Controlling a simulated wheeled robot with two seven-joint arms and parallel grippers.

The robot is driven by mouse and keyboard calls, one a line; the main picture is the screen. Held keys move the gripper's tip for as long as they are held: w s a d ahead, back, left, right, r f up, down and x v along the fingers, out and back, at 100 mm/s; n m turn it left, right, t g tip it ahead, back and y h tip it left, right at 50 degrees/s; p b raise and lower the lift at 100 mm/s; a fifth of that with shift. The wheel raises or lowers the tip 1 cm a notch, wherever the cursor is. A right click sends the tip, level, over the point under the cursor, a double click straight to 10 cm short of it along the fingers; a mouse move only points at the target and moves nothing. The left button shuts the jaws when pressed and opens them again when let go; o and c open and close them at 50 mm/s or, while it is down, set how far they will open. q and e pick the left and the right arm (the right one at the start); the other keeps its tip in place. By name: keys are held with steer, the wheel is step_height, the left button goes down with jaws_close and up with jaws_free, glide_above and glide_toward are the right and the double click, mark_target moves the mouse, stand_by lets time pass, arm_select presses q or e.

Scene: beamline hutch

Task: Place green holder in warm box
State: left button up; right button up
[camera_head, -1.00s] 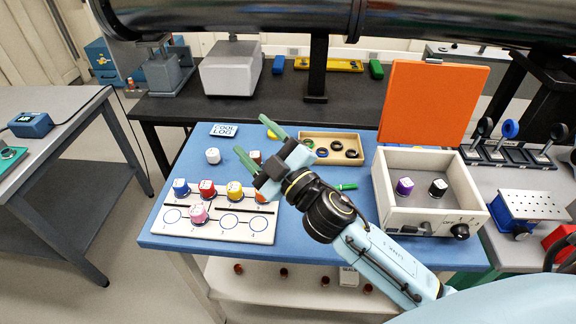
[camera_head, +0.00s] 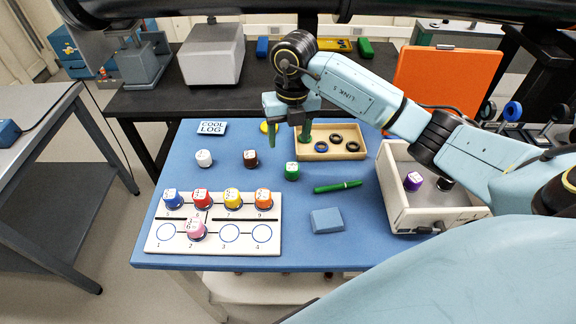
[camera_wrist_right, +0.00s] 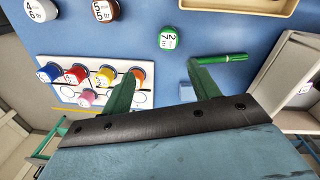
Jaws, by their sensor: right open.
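The green holder (camera_head: 292,171) with a white numbered top stands upright on the blue table mat. It also shows in the right wrist view (camera_wrist_right: 168,38), beyond the fingertips. My right gripper (camera_head: 288,146) points down with its green fingers apart and empty, above and slightly behind the green holder, not touching it. Its fingers also show in the wrist view (camera_wrist_right: 160,78). The warm box (camera_head: 398,212) is the white open box at the right with a raised orange lid (camera_head: 445,80). A purple holder (camera_head: 413,181) and a black one (camera_head: 445,184) are inside; my arm hides part of it.
A numbered rack (camera_head: 213,236) with several coloured holders is at the left front. White (camera_head: 204,158) and brown (camera_head: 250,158) holders, a green pen (camera_head: 338,186), a blue block (camera_head: 327,220) and a wooden tray of rings (camera_head: 333,155) surround the green holder.

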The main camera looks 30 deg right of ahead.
steer(key=d, duration=0.1)
glide_above(292, 167)
steer(key=shift+h, duration=0.3)
step_height(292, 167, down, 7)
steer(key=shift+s+f, duration=0.1)
steer(key=shift+s, duration=0.05)
steer(key=shift+w+f, duration=0.2)
steer(key=shift+f, duration=2.75)
steer(key=shift+c, duration=0.4)
steer(key=shift+r, duration=0.15)
steer(key=c, duration=1.1)
